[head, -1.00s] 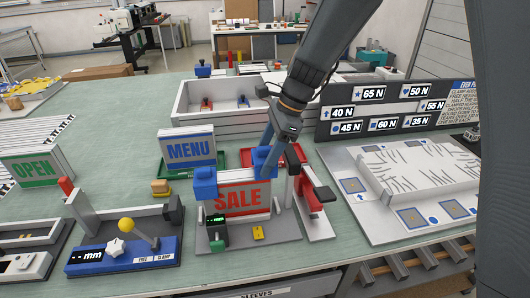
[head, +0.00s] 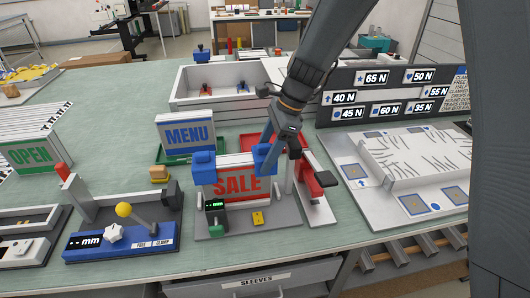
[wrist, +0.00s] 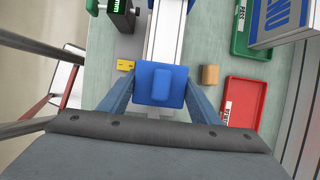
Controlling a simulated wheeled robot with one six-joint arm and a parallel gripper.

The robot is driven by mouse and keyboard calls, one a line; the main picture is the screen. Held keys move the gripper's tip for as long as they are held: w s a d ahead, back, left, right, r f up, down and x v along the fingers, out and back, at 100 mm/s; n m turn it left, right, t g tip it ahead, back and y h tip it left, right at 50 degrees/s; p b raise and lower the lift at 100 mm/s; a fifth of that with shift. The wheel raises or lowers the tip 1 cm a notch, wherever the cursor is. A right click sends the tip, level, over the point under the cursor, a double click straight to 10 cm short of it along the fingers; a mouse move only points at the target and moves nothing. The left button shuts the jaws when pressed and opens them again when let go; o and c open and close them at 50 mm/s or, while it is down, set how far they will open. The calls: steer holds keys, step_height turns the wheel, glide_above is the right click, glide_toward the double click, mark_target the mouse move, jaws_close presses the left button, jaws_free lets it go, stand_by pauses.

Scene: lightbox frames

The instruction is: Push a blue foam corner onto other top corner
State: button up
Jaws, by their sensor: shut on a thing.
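The SALE sign (head: 237,184) stands upright in a grey fixture (head: 275,218). One blue foam corner (head: 204,167) sits on its top left corner. My gripper (head: 268,157) is shut on a second blue foam corner (head: 263,159) at the sign's top right corner. The two corners look about level along the sign's top edge. In the wrist view this held corner (wrist: 160,84) lies between my two blue fingers, over the end of the white sign edge (wrist: 166,35). Whether it is fully seated cannot be told.
A MENU sign (head: 186,136) stands behind, in a green tray. A red tray (wrist: 243,101) and a tan block (wrist: 210,75) lie nearby. A red-handled clamp (head: 312,182) stands close on the right. A blue gauge (head: 122,240) stands at front left.

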steer(key=shift+f, duration=0.25)
stand_by(0.6)
steer(key=o, duration=1.1)
